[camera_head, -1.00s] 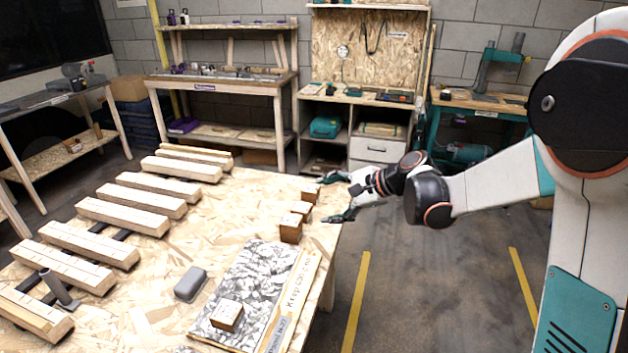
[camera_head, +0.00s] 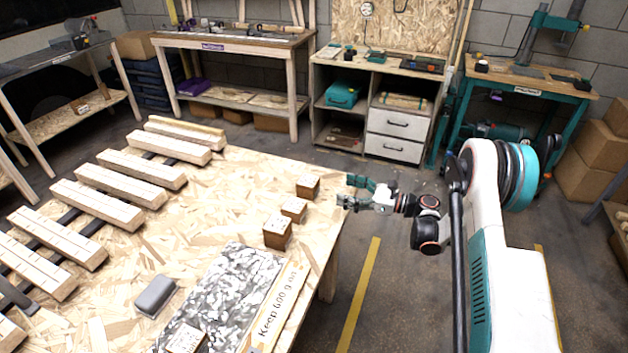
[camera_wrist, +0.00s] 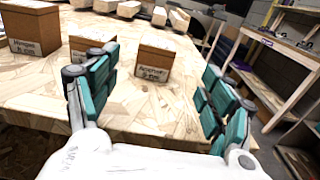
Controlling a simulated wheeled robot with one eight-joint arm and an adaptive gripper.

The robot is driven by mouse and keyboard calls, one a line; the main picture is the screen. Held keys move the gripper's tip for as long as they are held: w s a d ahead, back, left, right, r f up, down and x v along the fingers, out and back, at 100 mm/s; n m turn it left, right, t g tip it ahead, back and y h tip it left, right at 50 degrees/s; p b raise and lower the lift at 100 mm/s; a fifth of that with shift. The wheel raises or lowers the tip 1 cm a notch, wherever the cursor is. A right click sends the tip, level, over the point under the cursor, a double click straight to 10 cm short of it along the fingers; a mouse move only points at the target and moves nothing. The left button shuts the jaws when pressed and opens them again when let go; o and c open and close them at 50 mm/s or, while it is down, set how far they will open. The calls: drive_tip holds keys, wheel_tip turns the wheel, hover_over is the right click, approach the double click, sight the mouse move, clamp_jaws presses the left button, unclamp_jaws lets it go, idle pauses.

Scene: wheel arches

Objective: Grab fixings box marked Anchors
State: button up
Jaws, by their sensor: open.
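Three small brown fixings boxes with white labels stand in a row near the table's right edge: a far box (camera_head: 307,187), a middle box (camera_head: 293,209) and a near box (camera_head: 277,232). In the wrist view they show as the right box (camera_wrist: 155,62), the middle box (camera_wrist: 88,44) and the left box (camera_wrist: 32,27). The label print is too blurred to tell surely which reads Anchors. My gripper (camera_head: 350,192) is open and empty, to the right of the far box and apart from it. In the wrist view the far box appears ahead, between the fingers (camera_wrist: 150,90).
Another small labelled box (camera_head: 186,338) sits on a patterned sheet on the table (camera_head: 225,205). A grey case (camera_head: 156,294) and several timber beams (camera_head: 140,175) lie further left. Floor to the right of the table is clear around a yellow line (camera_head: 358,295).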

drive_tip(key=shift+w+a+f, duration=0.15)
drive_tip(key=b, duration=0.2)
approach(308, 180)
drive_tip(key=x, duration=0.3)
drive_tip(key=shift+w+a+f, duration=0.15)
drive_tip(key=shift+w+a, duration=0.05)
drive_tip(key=shift+a, duration=0.05)
drive_tip(key=shift+s+b+x, duration=0.2)
drive_tip(key=shift+b+x, duration=1.1)
drive_tip(key=shift+x, duration=1.5)
drive_tip(key=shift+w+a, duration=0.2)
drive_tip(key=shift+a, duration=0.25)
drive_tip(key=shift+c, duration=0.6)
drive_tip(key=c, duration=1.6)
